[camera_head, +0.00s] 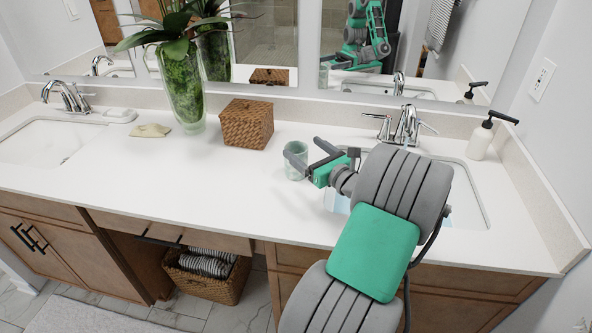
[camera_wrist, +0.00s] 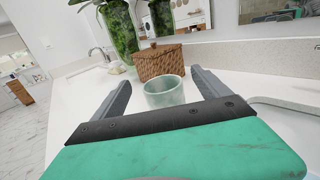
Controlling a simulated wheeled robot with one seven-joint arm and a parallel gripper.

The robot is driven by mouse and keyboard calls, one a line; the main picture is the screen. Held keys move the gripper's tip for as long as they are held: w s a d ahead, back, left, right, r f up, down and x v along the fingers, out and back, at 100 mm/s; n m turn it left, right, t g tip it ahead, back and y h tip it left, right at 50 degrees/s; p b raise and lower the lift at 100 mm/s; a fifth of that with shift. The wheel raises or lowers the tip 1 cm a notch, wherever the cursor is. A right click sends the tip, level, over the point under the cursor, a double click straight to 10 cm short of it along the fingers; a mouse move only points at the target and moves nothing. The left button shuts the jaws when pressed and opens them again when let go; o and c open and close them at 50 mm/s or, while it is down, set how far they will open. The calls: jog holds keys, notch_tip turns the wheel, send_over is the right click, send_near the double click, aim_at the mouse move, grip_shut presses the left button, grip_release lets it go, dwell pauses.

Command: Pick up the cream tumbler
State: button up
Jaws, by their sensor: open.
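The tumbler (camera_head: 297,172) stands upright on the white counter, right of the wicker box. It looks pale grey-green and translucent rather than clearly cream. In the wrist view the tumbler (camera_wrist: 164,95) appears between my two fingers, with its open rim up and a gap on each side. My gripper (camera_head: 302,148) is open and reaches in from the right, one finger crossing in front of the tumbler in the head view. My gripper (camera_wrist: 159,76) holds nothing. I cannot tell exactly how far the fingertips extend past the tumbler.
A wicker box (camera_head: 246,124) and a glass vase with a plant (camera_head: 183,90) stand behind and left. A yellowish cloth (camera_head: 151,130) lies farther left. The right sink's faucet (camera_head: 407,125) and a soap dispenser (camera_head: 481,138) are at right. The counter (camera_head: 225,190) in front is clear.

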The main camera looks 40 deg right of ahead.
aim_at(290, 143)
notch_tip(290, 143, down, 2)
jog(key=shift+f, duration=0.1)
jog(key=w, duration=0.7)
jog(key=shift+w+d+p, duration=0.3)
grip_shut()
dwell(0.4)
